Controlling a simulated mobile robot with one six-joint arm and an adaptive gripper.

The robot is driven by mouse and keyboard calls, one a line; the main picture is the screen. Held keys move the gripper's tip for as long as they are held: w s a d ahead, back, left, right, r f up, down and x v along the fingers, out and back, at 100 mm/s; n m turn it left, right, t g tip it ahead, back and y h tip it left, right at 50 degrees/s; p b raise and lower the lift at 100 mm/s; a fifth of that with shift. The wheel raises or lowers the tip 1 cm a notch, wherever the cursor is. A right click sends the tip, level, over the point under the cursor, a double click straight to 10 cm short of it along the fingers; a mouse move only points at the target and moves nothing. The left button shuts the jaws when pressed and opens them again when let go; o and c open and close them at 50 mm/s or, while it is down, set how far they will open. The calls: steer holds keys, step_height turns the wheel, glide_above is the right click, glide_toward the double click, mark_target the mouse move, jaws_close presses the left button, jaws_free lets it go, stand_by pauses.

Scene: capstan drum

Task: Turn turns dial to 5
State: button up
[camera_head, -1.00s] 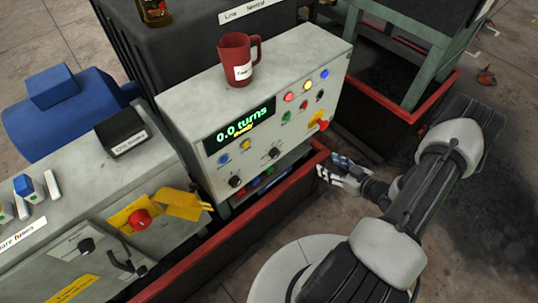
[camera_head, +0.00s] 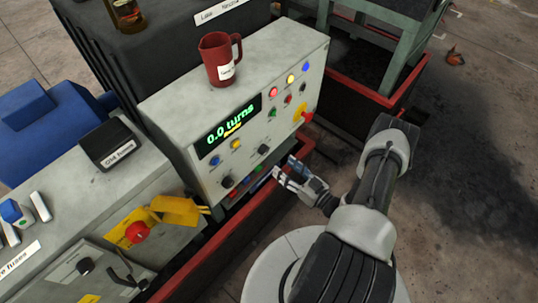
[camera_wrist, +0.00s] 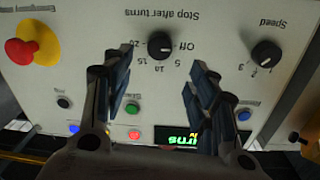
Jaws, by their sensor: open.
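The turns dial, a black knob marked "Stop after turns" (camera_wrist: 161,45), is on the grey panel, upside down in the wrist view. Off, 5, 10, 15 and 20 are printed around it. I cannot make out its pointer setting. In the head view the knob (camera_head: 263,149) is below the display. My gripper (camera_wrist: 160,85) is open and empty. In the wrist view its fingers appear either side of the space below the knob, not closed on it. In the head view my gripper (camera_head: 284,171) is in front of the panel, right of and below the knob.
The display (camera_head: 228,125) reads 0.0 turns. The Speed knob (camera_wrist: 265,54) and red emergency button (camera_wrist: 20,51) flank the dial. A red mug (camera_head: 221,60) stands on the console. A red-rimmed barrier (camera_head: 240,225) runs along the console's front.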

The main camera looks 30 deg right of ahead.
mark_target(266, 152)
steer(key=b+x, duration=0.1)
steer(key=x, duration=0.8)
steer(key=shift+c, duration=0.4)
steer(key=shift+s, duration=0.1)
steer(key=c, duration=1)
